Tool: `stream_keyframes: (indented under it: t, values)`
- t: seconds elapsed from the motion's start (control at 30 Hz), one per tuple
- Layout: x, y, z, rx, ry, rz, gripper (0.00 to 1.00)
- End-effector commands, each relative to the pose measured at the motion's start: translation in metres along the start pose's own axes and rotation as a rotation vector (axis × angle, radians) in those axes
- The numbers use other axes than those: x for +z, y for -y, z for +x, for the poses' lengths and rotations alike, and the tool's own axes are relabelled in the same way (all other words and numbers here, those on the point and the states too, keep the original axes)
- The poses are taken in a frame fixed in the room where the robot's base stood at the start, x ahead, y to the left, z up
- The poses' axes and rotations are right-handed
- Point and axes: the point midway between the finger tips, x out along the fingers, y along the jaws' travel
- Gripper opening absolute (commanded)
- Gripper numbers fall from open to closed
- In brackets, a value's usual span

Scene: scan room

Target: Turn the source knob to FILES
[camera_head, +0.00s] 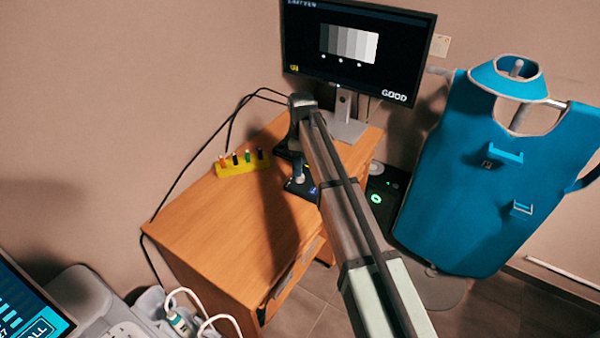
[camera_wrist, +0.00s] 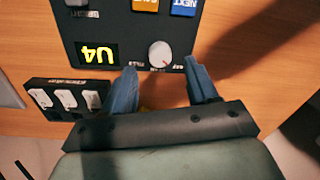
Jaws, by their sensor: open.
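The source knob (camera_wrist: 160,53) is a pale round dial on a dark control panel (camera_wrist: 95,30), seen upside down in the wrist view. A red mark shows near its lower right edge. Small labels sit around it, too blurred to read surely. My gripper (camera_wrist: 162,76) is open, its two blue fingers spread to either side of the knob's near side, with nothing held. I cannot tell whether a finger touches the knob.
A yellow lit display (camera_wrist: 98,54), orange and blue buttons (camera_wrist: 183,6), and a switch box (camera_wrist: 68,98) lie close by. On the desk (camera_head: 225,225) stand a yellow rack (camera_head: 238,168) and a monitor (camera_head: 350,45). A blue apron (camera_head: 480,190) hangs at right.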

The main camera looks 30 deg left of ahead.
Motion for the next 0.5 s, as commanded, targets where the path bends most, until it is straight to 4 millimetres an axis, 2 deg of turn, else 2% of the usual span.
stream_keyframes:
  t: [0.03,0.2,0.5]
  values:
    - [0.000,0.001,0.009,-0.001,0.001,0.000,0.58]
    - [0.000,0.000,0.029,-0.001,0.000,0.000,0.58]
    - [0.000,0.000,0.041,0.001,0.000,0.000,0.58]
